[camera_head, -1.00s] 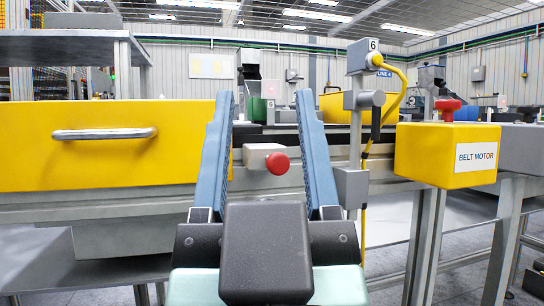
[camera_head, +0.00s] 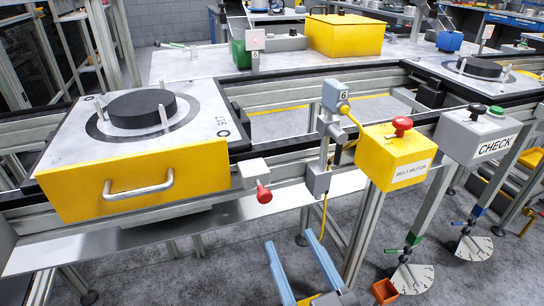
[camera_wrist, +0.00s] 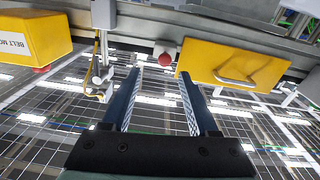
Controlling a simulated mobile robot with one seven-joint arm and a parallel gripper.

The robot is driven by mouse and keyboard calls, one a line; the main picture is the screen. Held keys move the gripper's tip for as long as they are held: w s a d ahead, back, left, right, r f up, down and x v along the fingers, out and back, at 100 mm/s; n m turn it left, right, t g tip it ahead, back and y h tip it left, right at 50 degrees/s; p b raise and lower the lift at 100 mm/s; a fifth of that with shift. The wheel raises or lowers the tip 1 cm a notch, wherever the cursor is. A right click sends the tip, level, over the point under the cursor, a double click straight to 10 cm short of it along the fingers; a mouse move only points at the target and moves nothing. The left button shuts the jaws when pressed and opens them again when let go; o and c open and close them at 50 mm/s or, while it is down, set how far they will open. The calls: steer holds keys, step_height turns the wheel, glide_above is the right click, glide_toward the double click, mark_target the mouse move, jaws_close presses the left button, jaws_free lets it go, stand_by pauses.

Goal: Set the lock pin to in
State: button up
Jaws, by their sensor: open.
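A red knob (camera_head: 264,193) sticks out on a short rod from a pale grey block (camera_head: 253,172), just right of the yellow-fronted pallet (camera_head: 70,190); it looks like the lock pin. The knob also shows in the wrist view (camera_wrist: 165,59), beyond the fingertips and roughly between them. My gripper (camera_head: 290,240) has two blue fingers, spread apart with nothing between them. In the head view it is below and slightly right of the knob, apart from it. The fingers also show in the wrist view (camera_wrist: 160,74).
Right of the knob stand a grey post (camera_head: 326,135) marked 6 with a yellow cable, a yellow BELT MOTOR box (camera_head: 392,160) with a red button, and a grey CHECK box (camera_head: 478,138). The pallet front has a metal handle (camera_head: 138,188). A grey shelf (camera_head: 130,240) runs below.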

steer(key=p, duration=0.5)
glide_toward(266, 198)
steer(key=shift+m, duration=0.3)
steer(key=p+x, duration=0.1)
steer(key=x, duration=0.7)
steer(key=shift+w+p, duration=0.1)
steer(key=shift+p, duration=0.3)
steer(key=shift+c, duration=0.3)
jaws_close()
